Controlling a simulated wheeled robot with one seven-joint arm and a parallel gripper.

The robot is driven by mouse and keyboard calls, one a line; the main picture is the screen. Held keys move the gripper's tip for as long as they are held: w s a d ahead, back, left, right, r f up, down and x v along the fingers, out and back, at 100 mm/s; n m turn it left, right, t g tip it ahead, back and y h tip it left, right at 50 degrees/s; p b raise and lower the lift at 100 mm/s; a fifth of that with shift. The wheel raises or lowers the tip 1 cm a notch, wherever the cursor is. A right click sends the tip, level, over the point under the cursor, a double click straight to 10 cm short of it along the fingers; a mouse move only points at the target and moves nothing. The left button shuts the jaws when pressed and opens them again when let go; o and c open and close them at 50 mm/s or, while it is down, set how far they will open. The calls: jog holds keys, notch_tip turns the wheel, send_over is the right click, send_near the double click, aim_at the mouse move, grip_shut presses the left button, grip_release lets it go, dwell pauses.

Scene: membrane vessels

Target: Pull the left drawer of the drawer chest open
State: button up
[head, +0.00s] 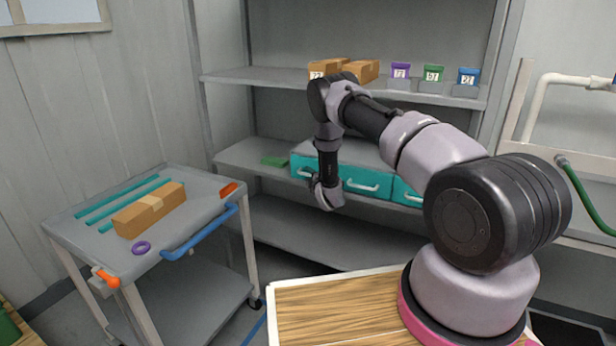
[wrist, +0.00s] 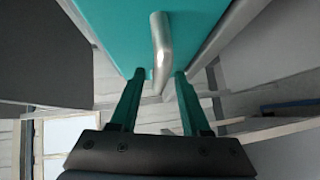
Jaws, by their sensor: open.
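The drawer chest (head: 345,153) is a grey box with teal drawer fronts on the middle shelf of the rack. Its left drawer (head: 299,161) is partly hidden behind my arm. The middle drawer (head: 372,182) and a right one show pale bar handles and look closed. My gripper (head: 314,186) is in front of the left drawer. In the wrist view, my gripper (wrist: 157,88) is open, with its two teal fingers apart. A metal bar handle (wrist: 160,50) on a teal drawer front (wrist: 115,30) reaches down between the fingertips. I cannot tell whether either finger touches it.
A grey cart (head: 75,218) at left carries a cardboard box (head: 150,213), teal rods (head: 115,198) and a purple ring (head: 141,248). A green item (head: 274,161) lies left of the chest. Boxes and small bins stand on the upper shelf (head: 270,76).

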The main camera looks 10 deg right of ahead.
jog(key=shift+w, duration=0.2)
grip_shut()
dwell(1.4)
